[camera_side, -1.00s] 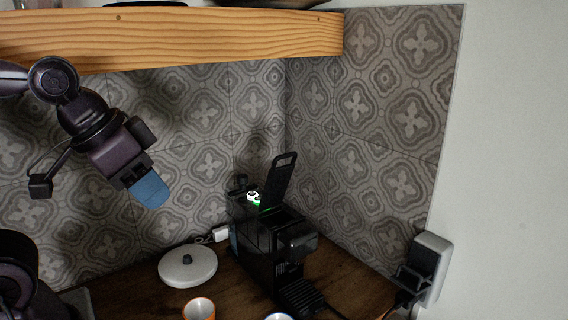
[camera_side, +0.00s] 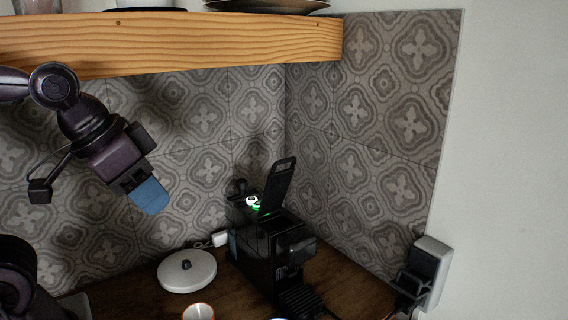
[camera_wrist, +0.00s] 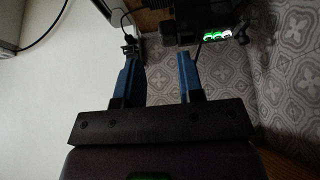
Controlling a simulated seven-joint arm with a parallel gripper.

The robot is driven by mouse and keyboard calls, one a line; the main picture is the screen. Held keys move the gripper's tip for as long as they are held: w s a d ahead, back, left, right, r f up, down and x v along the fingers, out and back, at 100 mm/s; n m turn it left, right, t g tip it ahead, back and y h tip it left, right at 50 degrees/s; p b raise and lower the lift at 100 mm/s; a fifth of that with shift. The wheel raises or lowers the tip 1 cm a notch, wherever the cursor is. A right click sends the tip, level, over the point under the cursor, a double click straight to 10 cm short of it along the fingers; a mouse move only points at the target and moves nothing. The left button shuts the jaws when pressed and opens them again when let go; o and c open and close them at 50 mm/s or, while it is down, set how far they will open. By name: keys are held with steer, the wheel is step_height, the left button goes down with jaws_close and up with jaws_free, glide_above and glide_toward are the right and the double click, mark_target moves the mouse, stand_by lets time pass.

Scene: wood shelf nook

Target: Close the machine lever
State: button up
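The black coffee machine (camera_side: 270,255) stands on the wooden counter in the corner, with green-lit buttons on top. Its lever (camera_side: 279,183) is raised, a black arm with a slot near its tip, tilted a little to the right. My gripper (camera_side: 150,197) with blue fingers hangs to the left of the machine, above counter height and well apart from the lever. In the wrist view my gripper (camera_wrist: 160,75) shows two blue fingers spread with nothing between them. The machine (camera_wrist: 205,22) shows at the top of that view, partly cut off.
A white round lid (camera_side: 187,272) with a black knob lies on the counter left of the machine. An orange-rimmed cup (camera_side: 199,312) is at the bottom edge. A wooden shelf (camera_side: 180,40) runs overhead. A grey-white device (camera_side: 428,270) is on the right wall.

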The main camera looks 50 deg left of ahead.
steer(key=w+f+g, duration=0.1)
steer(key=w, duration=0.1)
steer(key=g+y, duration=0.2)
steer(key=g, duration=0.3)
glide_toward(287, 160)
steer(key=f, duration=0.2)
steer(key=a+f, duration=0.1)
steer(key=f, duration=0.5)
steer(key=shift+s+a, duration=0.15)
steer(key=shift+a, duration=0.2)
jaws_close()
